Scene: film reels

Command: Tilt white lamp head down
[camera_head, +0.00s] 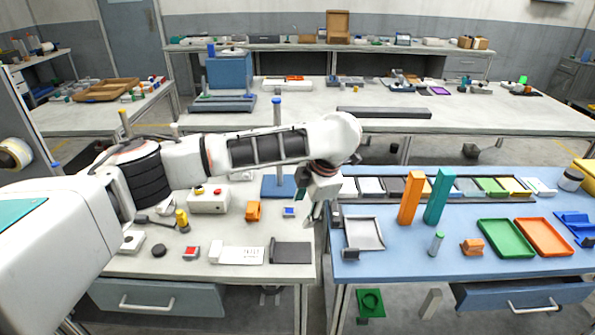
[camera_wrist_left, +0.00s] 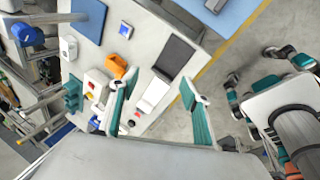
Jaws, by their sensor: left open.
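I cannot make out a lamp head for certain. A flat white piece (camera_head: 240,256) with dark marks lies near the front of the left table, with a raised white block at its left end. It also shows in the left wrist view (camera_wrist_left: 155,93), beyond the fingers and beside a dark panel. My left gripper (camera_head: 320,206) hangs near the left table's right edge. It is open and empty, with its two teal fingers apart in the left wrist view (camera_wrist_left: 159,80). My right gripper is not in view.
The blue table (camera_head: 390,265) is at the right, past a narrow gap. A silver tray (camera_head: 364,234) lies on it.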

